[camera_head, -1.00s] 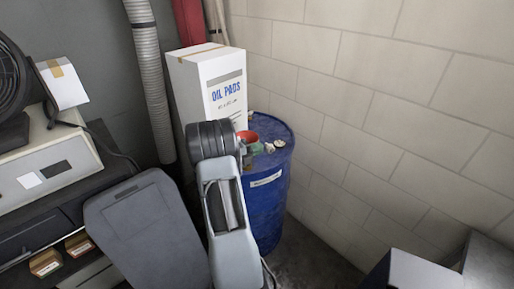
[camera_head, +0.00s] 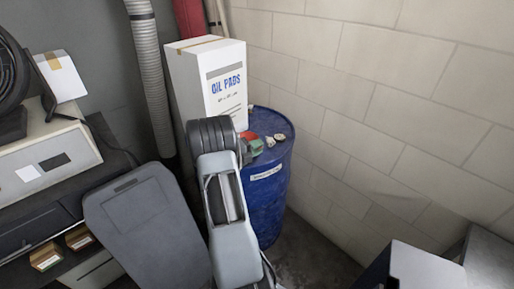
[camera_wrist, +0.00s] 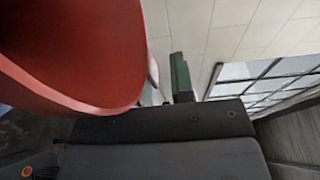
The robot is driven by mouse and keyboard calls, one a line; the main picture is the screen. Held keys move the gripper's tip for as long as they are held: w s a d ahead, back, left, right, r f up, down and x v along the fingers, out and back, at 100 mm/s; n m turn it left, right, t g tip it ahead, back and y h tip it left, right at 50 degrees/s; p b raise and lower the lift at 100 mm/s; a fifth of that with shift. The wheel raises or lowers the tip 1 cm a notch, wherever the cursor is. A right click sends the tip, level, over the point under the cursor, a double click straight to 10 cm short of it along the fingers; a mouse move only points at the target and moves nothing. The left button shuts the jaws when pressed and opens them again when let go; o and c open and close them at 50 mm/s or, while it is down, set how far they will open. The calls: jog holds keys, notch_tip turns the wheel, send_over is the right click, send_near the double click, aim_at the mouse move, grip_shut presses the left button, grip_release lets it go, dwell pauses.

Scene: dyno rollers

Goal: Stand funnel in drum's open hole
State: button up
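The blue drum (camera_head: 268,200) stands against the block wall, behind and right of my arm. Small pale caps (camera_head: 280,138) show on its top; I cannot make out the open hole. My gripper (camera_head: 256,146) is over the drum top, partly hidden by my wrist. The red funnel shows as a small patch (camera_head: 247,135) beside it. In the wrist view the funnel (camera_wrist: 75,60) fills the upper left, with its wide curved rim close to the camera. My green fingers (camera_wrist: 166,84) are by its edge and seem shut on it; the contact is partly hidden.
A ribbed grey hose (camera_head: 148,75) and a red upright (camera_head: 188,20) are farther left. A bench with equipment (camera_head: 50,165) is at left. Grey boxy surfaces (camera_head: 425,268) are at lower right.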

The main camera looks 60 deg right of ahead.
jog(key=shift+o, duration=0.8)
jog(key=b+v, duration=0.2)
jog(key=v, duration=1.1)
jog(key=shift+w+a, duration=0.2)
jog(key=shift+a, duration=0.15)
